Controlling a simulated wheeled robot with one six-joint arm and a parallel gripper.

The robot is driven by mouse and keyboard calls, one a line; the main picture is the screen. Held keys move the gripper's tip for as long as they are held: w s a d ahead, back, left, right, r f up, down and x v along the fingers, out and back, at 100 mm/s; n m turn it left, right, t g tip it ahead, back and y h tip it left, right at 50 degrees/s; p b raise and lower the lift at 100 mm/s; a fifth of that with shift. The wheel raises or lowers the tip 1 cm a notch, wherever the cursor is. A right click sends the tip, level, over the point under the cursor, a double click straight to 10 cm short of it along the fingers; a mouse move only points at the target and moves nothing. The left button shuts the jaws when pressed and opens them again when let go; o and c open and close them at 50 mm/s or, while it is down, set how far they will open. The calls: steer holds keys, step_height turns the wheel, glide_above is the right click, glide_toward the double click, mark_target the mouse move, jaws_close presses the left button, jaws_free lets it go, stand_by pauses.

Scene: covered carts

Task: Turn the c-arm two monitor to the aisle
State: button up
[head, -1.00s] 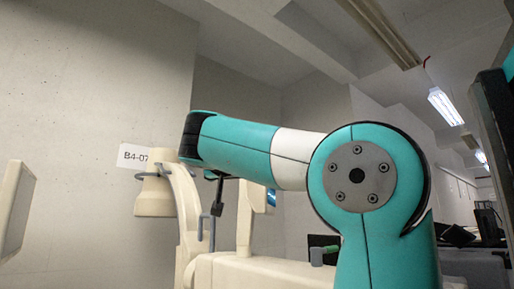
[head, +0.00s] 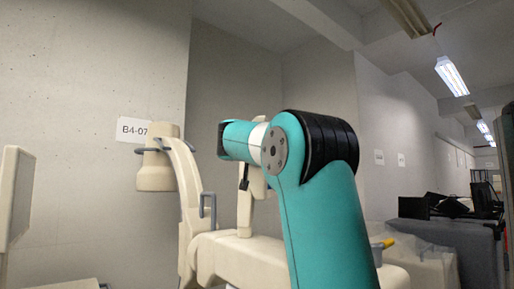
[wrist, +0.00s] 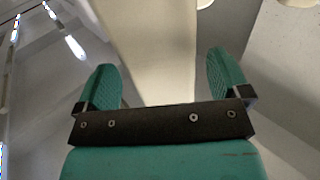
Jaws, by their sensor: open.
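A cream C-arm machine (head: 188,195) stands in the middle of the head view, its curved arm rising from a bulky body (head: 235,258). A cream panel (head: 16,200), seen nearly edge-on, stands at the left edge; I cannot tell whether it is the c-arm two monitor. My gripper (wrist: 163,82) is open in the wrist view, with two teal fingers apart. A broad cream part (wrist: 152,45) lies beyond and between the fingers; contact is not visible. In the head view my arm mostly hides the gripper.
Grey loop handles (head: 207,206) are on the machine. A grey covered cart (head: 455,245) with dark equipment (head: 440,206) on it stands at the right. Concrete walls close off the back.

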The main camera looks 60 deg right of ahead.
steer(key=shift+p+x, duration=0.35)
steer(key=shift+x, duration=0.85)
